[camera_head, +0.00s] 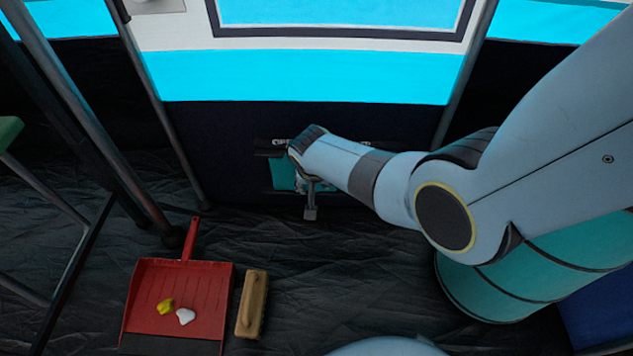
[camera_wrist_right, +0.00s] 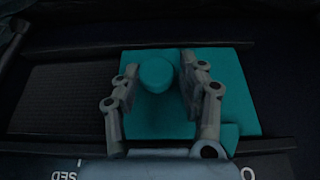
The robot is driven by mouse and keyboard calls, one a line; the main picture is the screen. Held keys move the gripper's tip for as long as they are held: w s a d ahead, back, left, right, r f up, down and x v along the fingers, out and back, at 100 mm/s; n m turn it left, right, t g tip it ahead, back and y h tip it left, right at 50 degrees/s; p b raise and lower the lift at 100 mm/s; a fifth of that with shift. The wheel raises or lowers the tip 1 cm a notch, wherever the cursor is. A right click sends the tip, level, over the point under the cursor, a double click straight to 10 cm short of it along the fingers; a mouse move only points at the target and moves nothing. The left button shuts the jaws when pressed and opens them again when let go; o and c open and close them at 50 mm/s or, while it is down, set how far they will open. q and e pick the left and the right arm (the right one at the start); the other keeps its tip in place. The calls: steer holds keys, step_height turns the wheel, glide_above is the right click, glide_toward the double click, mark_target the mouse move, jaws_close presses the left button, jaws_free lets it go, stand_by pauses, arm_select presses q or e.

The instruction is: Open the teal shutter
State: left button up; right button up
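The teal shutter (camera_head: 281,175) is a small panel set low in the dark wall, partly hidden behind my right gripper (camera_head: 304,178). In the right wrist view the teal shutter (camera_wrist_right: 225,95) fills the middle, with a round teal knob (camera_wrist_right: 157,75) standing out from it. My right gripper (camera_wrist_right: 160,66) is open, with one finger on each side of the knob. A small gap seems to show at each side, though contact is hard to judge. My left gripper is not in view.
A dark slot (camera_wrist_right: 75,98) lies left of the shutter in the wrist view, with inverted lettering along the rail below. A red dustpan (camera_head: 190,285) with small scraps and a tan brush (camera_head: 252,304) lie on the black floor. Metal tent poles (camera_head: 160,110) stand left.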

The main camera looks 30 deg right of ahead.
steer(key=o, duration=0.3)
steer(key=shift+a, duration=0.2)
steer(key=shift+o, duration=0.2)
steer(key=v, duration=1.2)
steer(key=shift+w, duration=0.15)
